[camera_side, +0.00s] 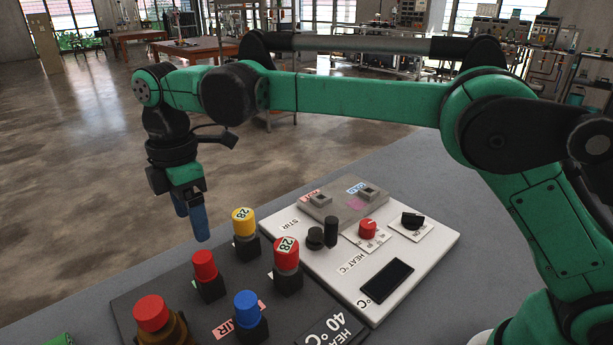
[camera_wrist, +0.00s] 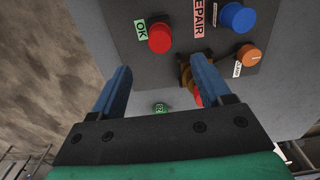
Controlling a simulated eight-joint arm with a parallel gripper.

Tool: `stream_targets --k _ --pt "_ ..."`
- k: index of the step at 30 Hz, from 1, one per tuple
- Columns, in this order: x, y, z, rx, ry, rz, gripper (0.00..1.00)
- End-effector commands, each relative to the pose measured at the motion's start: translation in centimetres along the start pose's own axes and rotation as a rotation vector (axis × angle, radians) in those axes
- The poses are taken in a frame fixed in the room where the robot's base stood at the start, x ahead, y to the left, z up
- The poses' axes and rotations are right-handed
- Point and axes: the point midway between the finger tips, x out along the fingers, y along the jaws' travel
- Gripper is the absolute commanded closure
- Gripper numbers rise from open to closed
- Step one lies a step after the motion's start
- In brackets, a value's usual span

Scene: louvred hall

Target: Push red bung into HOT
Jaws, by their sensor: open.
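My gripper (camera_side: 198,222) is open and empty, pointing down above the table's left part; in the wrist view its two blue fingers (camera_wrist: 163,86) stand apart. Several red-topped pieces show: one marked 28 (camera_side: 286,254) on a black base, a plain one (camera_side: 204,265) on a dark block, and one on a brass base (camera_side: 152,313) at front left. I cannot tell which is the bung. In the wrist view the plain red top (camera_wrist: 160,38) lies beyond the fingers, and the right finger partly hides the brass piece (camera_wrist: 184,72). A grey block (camera_side: 342,206) bears a red label, possibly HOT, and a blue label.
A yellow top marked 28 (camera_side: 243,222) and a blue top (camera_side: 246,305) stand among the red ones on the dark panel (camera_side: 128,303). A white panel (camera_side: 436,240) with knobs and a dark display lies right. A green piece (camera_wrist: 160,108) lies on the table.

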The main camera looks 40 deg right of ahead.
Motion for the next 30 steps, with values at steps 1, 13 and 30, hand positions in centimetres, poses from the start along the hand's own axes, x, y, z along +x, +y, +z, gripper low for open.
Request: stream_targets --k 1,13,30 --pt "0.5 0.0 0.0 0.001 0.000 0.000 0.29" --pt "6.2 0.0 0.1 0.005 0.001 0.002 0.29" --pt "9.4 0.0 0.1 0.005 0.001 0.002 0.29"
